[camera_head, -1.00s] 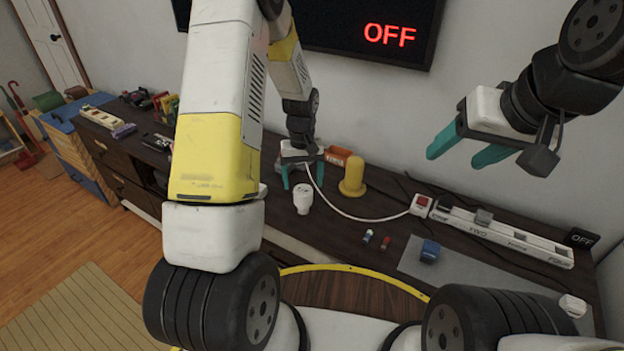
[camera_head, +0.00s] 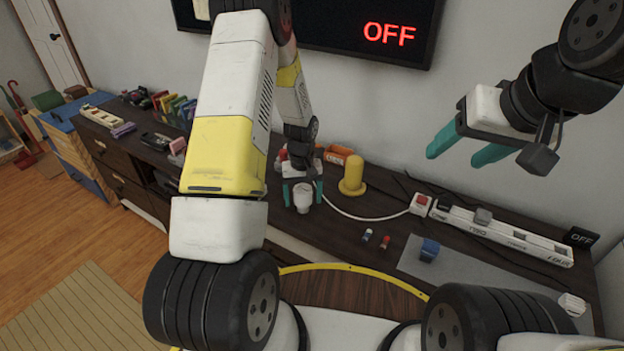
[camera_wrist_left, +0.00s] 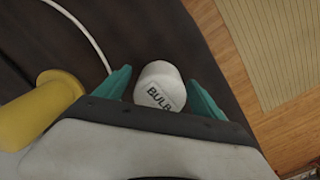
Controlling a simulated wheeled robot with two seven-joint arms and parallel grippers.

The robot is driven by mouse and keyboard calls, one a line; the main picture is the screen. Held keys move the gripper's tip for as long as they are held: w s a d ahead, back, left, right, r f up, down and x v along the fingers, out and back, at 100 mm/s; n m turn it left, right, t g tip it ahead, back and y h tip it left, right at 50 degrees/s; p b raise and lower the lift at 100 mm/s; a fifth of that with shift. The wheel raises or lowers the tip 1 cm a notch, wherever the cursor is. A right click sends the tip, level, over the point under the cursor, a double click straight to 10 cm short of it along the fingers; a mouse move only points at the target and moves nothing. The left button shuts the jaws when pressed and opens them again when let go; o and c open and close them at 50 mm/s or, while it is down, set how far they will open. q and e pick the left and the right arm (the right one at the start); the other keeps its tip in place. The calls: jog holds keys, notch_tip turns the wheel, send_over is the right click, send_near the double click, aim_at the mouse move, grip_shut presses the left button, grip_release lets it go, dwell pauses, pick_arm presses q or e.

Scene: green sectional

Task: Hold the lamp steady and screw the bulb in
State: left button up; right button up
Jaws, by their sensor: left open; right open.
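The white bulb (camera_head: 303,197) stands on the dark desk, and its "BULB" label shows in the left wrist view (camera_wrist_left: 160,88). My left gripper (camera_head: 302,192) is open, with one teal finger on each side of the bulb. In the left wrist view the left gripper (camera_wrist_left: 160,90) shows gaps between both fingers and the bulb. A yellow post-like object (camera_head: 352,177) stands right of the bulb; I cannot tell whether it is the lamp. My right gripper (camera_head: 470,148) is open and empty, raised well above the desk at the right.
A white cable (camera_head: 365,217) runs over the desk to a red-switched box (camera_head: 421,203). A long white power strip (camera_head: 500,235) lies at the right. A blue block (camera_head: 429,250) and small red and blue pieces lie in front. Several items stand at the left.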

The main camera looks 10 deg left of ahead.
aim_at(303, 189)
pick_arm(q)
jog(key=shift+f, duration=0.1)
jog(key=c, duration=1.5)
jog(key=shift+o, duration=0.2)
jog(key=shift+w+r, duration=0.1)
jog(key=shift+r, duration=0.65)
notch_tip(303, 189, up, 2)
jog(key=shift+r, duration=0.2)
jog(key=s+d+r, duration=0.1)
jog(key=s+d, duration=0.8)
jog(key=s, duration=0.4)
jog(key=shift+d+r, duration=0.1)
